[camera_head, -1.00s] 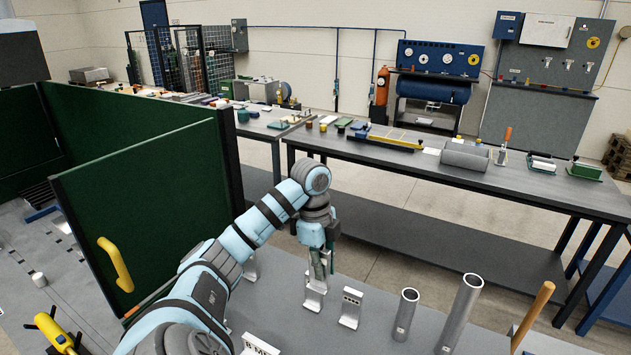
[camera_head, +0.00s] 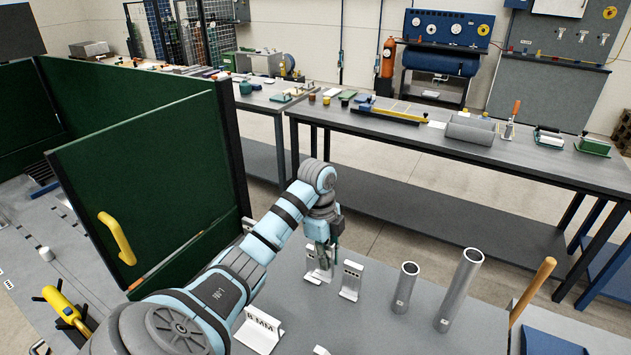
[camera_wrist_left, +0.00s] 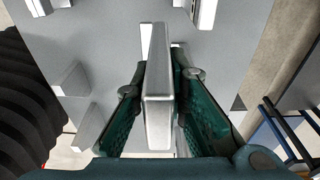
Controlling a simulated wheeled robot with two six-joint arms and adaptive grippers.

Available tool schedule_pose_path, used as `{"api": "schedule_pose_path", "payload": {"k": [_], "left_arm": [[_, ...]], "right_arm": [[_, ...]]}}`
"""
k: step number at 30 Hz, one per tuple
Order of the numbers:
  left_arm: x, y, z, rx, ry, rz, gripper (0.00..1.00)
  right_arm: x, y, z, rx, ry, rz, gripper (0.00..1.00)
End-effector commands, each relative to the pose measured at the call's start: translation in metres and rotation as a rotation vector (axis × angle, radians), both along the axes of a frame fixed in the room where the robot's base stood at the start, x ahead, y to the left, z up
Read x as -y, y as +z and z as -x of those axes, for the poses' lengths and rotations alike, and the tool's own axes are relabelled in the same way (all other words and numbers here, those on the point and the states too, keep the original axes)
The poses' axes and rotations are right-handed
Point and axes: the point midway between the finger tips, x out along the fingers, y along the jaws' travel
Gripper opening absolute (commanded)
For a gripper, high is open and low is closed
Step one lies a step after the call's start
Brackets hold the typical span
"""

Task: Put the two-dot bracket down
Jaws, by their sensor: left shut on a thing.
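My left gripper (camera_head: 322,254) is shut on a pale metal bracket (camera_head: 314,273) above the near grey bench. In the left wrist view, the bracket (camera_wrist_left: 158,92) stands edge-on between the green finger pads (camera_wrist_left: 158,112). Its dots are not readable from here. In the head view its foot is at or close to the bench top; I cannot tell whether it touches. A similar dotted bracket (camera_head: 351,280) stands upright just to its right. My right gripper is not in view.
Two grey tubes (camera_head: 461,290) (camera_head: 405,287) and a wooden handle (camera_head: 532,290) stand to the right. An "8 MM" marked bracket (camera_head: 260,332) is nearer. A green panel (camera_head: 150,185) stands left. Bare bench (camera_head: 355,325) lies in front of the brackets.

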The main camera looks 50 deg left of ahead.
Motion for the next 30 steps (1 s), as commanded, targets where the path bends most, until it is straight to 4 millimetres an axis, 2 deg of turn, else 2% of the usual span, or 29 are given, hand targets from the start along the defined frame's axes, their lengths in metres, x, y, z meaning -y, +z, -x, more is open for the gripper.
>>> {"api": "schedule_pose_path", "payload": {"k": [10,17,19,22,24,30], "left_arm": [[0.000,-0.028,0.000,-0.003,0.000,0.001,0.00],[0.001,-0.048,-0.001,0.000,-0.003,0.001,0.00],[0.002,-0.060,-0.001,-0.001,-0.003,0.001,0.00],[0.003,-0.085,-0.003,0.001,-0.006,0.000,0.00],[0.004,-0.093,-0.003,0.000,-0.008,0.000,0.00],[0.004,-0.087,-0.003,-0.001,-0.009,0.000,0.00]], "right_arm": [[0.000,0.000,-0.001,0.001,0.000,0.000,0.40],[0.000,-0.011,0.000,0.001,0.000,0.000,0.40],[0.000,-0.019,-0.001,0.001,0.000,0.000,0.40],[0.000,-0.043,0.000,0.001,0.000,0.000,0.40],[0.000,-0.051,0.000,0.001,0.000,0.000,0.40],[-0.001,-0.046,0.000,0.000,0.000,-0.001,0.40]]}}
